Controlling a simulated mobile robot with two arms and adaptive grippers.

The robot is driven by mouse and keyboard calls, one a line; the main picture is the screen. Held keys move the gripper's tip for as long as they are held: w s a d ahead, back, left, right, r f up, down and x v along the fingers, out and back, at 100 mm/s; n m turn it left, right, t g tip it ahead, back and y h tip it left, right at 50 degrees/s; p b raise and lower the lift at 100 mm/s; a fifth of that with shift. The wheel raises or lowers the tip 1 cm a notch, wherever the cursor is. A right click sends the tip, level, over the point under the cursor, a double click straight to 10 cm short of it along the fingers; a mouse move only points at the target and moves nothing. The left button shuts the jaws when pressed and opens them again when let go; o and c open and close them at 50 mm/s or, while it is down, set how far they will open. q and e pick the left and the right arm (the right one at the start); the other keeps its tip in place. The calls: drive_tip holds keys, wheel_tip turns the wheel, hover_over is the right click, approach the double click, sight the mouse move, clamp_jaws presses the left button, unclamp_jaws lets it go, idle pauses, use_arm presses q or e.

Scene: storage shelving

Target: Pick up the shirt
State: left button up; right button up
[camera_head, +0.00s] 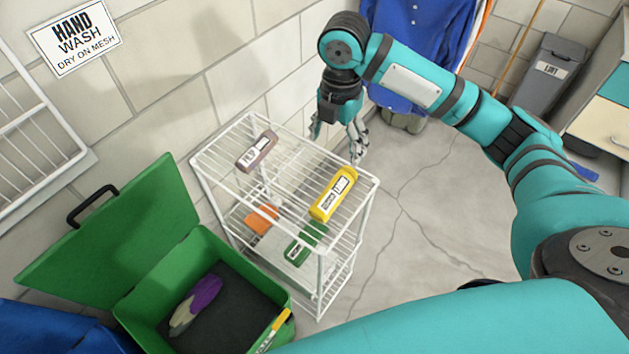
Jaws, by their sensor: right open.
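A blue garment with buttons, which looks like a shirt (418,42), hangs at the top of the view, partly hidden by my right arm and cut off by the top edge. My right gripper (337,140) points down with its fingers spread, above the back of the white wire rack. It is open and empty, left of and below the blue garment, and appears apart from it. My left gripper is not in view.
The white wire rack (205,165) holds a mauve bottle (257,150), a yellow bottle (334,195), an orange item (262,218) and a green bottle (306,243). A grey bin (548,78) stands at the upper right. The cracked floor right of the rack is clear.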

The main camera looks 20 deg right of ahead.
drive_tip(key=p, duration=0.1)
approach(333, 187)
drive_tip(key=f, duration=0.5)
drive_tip(key=shift+s+a+f, duration=0.1)
drive_tip(key=shift+s+f, duration=0.1)
drive_tip(key=shift+w+f+p, duration=0.1)
drive_tip(key=shift+f+p, duration=0.6)
drive_tip(key=shift+f, duration=1.95)
drive_tip(key=c, duration=1.4)
drive_tip(key=shift+o, duration=0.2)
drive_tip(key=shift+r, duration=0.1)
drive_tip(key=shift+r, duration=0.45)
wheel_tip(333, 187, up, 2)
drive_tip(key=shift+w+r+b, duration=0.1)
drive_tip(key=shift+r+b, duration=0.15)
drive_tip(key=shift+b, duration=0.3)
drive_tip(key=s+d+r+b, duration=0.1)
drive_tip(key=s+d+b, duration=0.1)
drive_tip(key=s, duration=1.4)
drive_tip(key=shift+d+r, duration=0.25)
drive_tip(key=shift+d, duration=0.4)
